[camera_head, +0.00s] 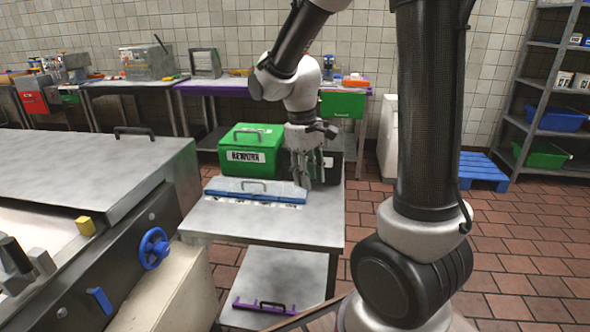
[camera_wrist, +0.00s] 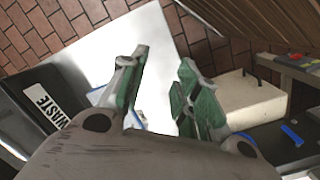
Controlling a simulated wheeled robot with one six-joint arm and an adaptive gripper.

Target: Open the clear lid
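The clear lid (camera_head: 228,185) appears to lie flat over a long shallow blue-edged tray (camera_head: 262,197) on the metal table, with a small handle (camera_head: 253,184) on top. My gripper (camera_head: 306,184) points down at the right end of the lid, to the right of the handle. Whether it touches the lid cannot be told. In the wrist view, my gripper (camera_wrist: 160,85) has its two green-padded fingers apart, with bare table between them. Only a small bit of blue shows there, and the lid is mostly hidden behind my gripper.
A green box labelled REWORK (camera_head: 262,138) stands behind the tray. A black box labelled WASTE (camera_wrist: 66,92) stands beside it. A large metal machine (camera_head: 90,165) with a blue handwheel (camera_head: 153,248) is at the left. The front of the tabletop (camera_head: 270,229) is clear.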

